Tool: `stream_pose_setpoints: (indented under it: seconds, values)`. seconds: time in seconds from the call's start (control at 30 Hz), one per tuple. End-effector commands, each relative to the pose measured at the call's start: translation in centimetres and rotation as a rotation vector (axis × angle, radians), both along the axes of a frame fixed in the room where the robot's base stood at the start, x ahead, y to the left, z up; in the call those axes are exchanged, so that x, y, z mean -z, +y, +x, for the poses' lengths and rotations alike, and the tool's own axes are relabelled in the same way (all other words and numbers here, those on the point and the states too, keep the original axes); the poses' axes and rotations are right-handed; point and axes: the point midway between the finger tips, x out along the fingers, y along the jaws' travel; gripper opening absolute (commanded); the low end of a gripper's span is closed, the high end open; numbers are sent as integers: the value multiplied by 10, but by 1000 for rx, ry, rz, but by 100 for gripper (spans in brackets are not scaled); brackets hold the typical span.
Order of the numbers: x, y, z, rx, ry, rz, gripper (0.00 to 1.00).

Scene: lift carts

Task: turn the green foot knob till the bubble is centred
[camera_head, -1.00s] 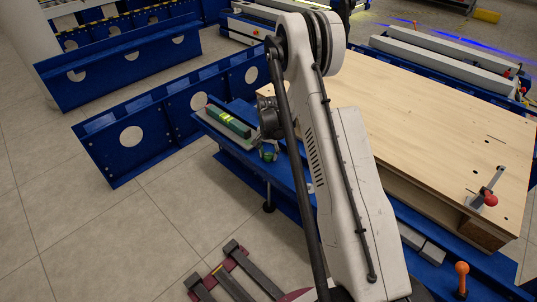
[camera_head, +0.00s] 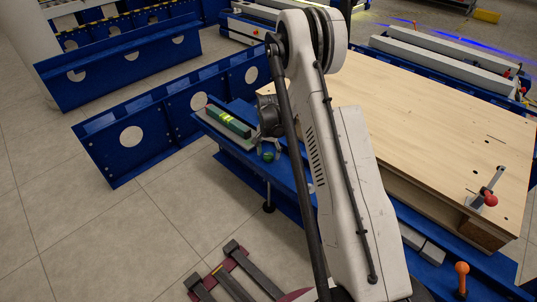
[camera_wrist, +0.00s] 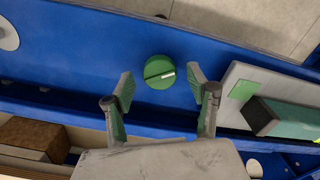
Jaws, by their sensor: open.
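In the wrist view my gripper (camera_wrist: 161,79) is open, with one finger on each side of the knob and visible gaps to both. The green spirit level (camera_head: 229,121) lies on a grey plate (camera_wrist: 228,100) at the beam's end. Its yellow-green vial shows in the head view, but the bubble is too small to make out.
A wooden-topped table (camera_head: 420,120) stands right of the beam, with a red-knobbed clamp (camera_head: 487,192). A blue panel with round holes (camera_head: 160,125) stands to the left. A dark red rack with grey bars (camera_head: 235,270) lies on the floor in front. Floor at left is clear.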

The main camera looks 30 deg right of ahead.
Motion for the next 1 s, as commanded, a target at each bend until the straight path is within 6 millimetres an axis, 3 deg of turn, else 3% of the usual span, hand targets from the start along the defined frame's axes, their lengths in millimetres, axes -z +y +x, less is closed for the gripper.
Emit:
stream_pose_setpoints:
  seconds: [0.53, 0.73, 1.0]
  values:
    - [-94, 0, 0, 0, 0, 0, 53]
    - [-109, 0, 0, 0, 0, 0, 53]
    - [-111, 0, 0, 0, 0, 0, 53]
